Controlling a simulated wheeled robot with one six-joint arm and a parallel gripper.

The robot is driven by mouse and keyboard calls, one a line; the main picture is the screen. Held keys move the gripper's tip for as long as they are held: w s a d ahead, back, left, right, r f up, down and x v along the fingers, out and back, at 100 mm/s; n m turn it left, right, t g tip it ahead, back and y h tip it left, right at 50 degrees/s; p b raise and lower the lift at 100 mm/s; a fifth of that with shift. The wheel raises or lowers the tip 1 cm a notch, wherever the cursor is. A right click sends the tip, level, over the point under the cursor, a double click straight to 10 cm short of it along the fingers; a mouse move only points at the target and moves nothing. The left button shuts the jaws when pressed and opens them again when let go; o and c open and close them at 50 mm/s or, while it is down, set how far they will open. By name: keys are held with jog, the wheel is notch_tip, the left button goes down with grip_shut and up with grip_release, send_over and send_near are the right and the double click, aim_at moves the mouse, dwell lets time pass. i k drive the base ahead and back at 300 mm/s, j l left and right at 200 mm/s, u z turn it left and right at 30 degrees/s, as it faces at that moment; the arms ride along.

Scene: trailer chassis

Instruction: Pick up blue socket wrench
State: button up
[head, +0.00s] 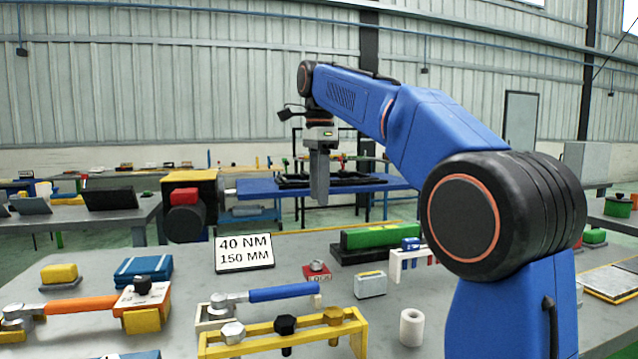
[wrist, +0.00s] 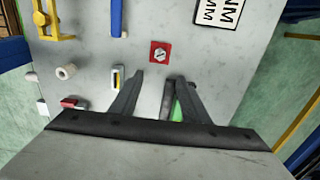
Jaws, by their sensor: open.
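The blue socket wrench (head: 282,292) lies near the front middle of the grey workbench, with its silver head at the left and its blue handle pointing right. A light-coloured stand shows under it. In the wrist view part of its blue handle (wrist: 117,16) shows at the top edge, and its head is out of frame. My gripper (head: 319,198) points down above the far part of the bench, well above and away from the wrench. In the wrist view my gripper (wrist: 158,84) has its two fingers apart with nothing between them.
A yellow rack (head: 262,331) with bolts stands in front of the wrench. An orange-handled wrench (head: 80,305) lies at left. A sign (head: 244,254) stands behind. A red block with a bolt (wrist: 159,52), a green block (head: 382,236) and a white cylinder (head: 412,327) are also nearby.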

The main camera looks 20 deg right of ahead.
aim_at(221, 308)
jog(key=k, duration=1)
